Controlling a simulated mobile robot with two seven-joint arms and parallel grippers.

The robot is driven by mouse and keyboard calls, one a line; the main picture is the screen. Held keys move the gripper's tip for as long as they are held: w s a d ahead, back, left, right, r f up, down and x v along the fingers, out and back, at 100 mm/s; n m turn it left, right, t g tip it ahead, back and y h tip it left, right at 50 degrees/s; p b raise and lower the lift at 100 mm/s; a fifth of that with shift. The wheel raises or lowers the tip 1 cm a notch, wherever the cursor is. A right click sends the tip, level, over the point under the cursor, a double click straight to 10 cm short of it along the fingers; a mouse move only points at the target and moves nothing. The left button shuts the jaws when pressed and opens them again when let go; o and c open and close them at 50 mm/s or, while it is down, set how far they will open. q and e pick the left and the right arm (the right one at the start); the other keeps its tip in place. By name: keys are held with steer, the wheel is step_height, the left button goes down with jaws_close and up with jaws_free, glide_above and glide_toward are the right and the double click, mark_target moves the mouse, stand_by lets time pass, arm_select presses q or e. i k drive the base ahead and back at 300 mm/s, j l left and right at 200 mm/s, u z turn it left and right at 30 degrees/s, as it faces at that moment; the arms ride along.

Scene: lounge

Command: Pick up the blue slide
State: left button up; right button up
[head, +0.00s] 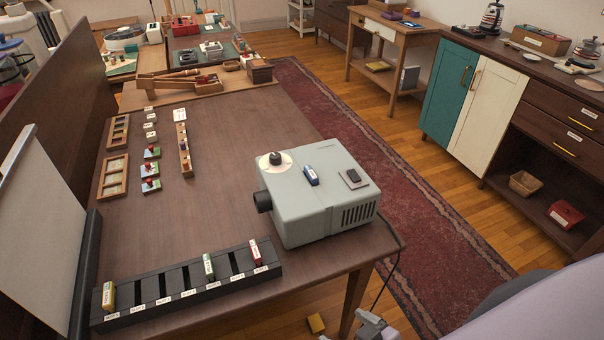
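A small blue block-like piece with a pale face, which looks like the blue slide (311,176), rests on top of the grey projector (310,220). It sits between the round dark knob and a small dark flat piece. No gripper is near it. A grey part at the bottom edge, right of the table corner, appears to be my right gripper (374,327). It is low, cut off by the frame, and well below and to the right of the projector. Its finger opening cannot be made out. My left gripper is not in view.
A black slotted rack (185,286) at the table's front holds a yellow, a green and a red slide. Wooden frames and small pieces stand at the left, beside a pale screen (45,230). The middle of the table is clear. A cable hangs off the right edge.

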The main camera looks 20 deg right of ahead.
mark_target(312, 177)
steer(key=l+u, duration=0.35)
steer(key=k+l+u, duration=0.15)
steer(key=l+u, duration=0.2)
steer(key=k+l+u, duration=0.15)
steer(key=l+u, duration=0.15)
steer(key=l, duration=0.2)
